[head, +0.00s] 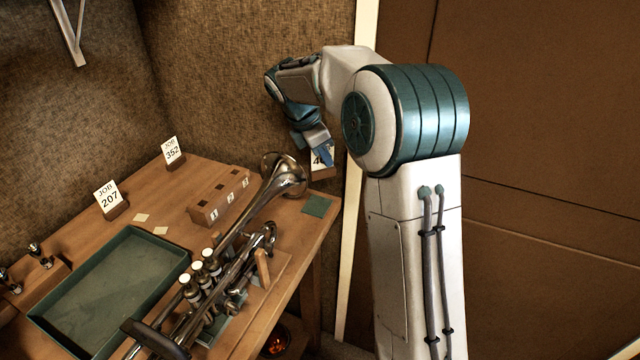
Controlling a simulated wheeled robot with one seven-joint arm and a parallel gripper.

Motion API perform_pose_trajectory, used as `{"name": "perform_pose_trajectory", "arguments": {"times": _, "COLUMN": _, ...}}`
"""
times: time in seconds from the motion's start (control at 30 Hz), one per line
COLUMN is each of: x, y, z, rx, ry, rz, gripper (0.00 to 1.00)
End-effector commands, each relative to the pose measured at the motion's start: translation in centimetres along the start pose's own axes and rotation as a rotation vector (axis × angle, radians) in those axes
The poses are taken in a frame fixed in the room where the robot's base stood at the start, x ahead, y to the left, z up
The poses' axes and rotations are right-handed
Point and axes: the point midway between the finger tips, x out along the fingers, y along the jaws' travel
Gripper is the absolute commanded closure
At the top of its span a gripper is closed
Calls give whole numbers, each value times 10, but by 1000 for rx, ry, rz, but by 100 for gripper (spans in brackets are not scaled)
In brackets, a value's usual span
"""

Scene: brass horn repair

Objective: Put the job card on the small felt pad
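My gripper (323,156) is at the back right, its fingers closed over a white job card (317,161) on a small wooden block (323,173). Only a "4" shows on the card; a finger hides the rest. The card and block appear to be held in the air by the table's back right corner. The small green felt pad (317,206) lies flat and bare at the table's right corner, below the card in the picture.
The brass horn (284,181) lies just left of the pad, its bell close by. A numbered wooden block (218,198) and a green tray (110,283) are further left. Job cards 352 (172,150) and 207 (107,197) stand at the back left.

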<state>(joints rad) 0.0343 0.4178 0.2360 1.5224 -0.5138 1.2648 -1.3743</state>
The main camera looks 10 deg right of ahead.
Motion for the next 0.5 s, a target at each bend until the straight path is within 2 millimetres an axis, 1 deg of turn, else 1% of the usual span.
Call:
{"name": "perform_pose_trajectory", "arguments": {"times": 0.03, "x": 10, "y": 0, "z": -4, "rx": -2, "ry": 0, "rz": -3, "gripper": 100}}
{"name": "perform_pose_trajectory", "arguments": {"times": 0.1, "x": 19, "y": 0, "z": -7, "rx": -1, "ry": 0, "rz": -2, "gripper": 100}}
{"name": "perform_pose_trajectory", "arguments": {"times": 0.33, "x": 36, "y": 0, "z": -14, "rx": -1, "ry": 0, "rz": -1, "gripper": 100}}
{"name": "perform_pose_trajectory", "arguments": {"times": 0.5, "x": 59, "y": 0, "z": -24, "rx": -1, "ry": 0, "rz": -3, "gripper": 100}}
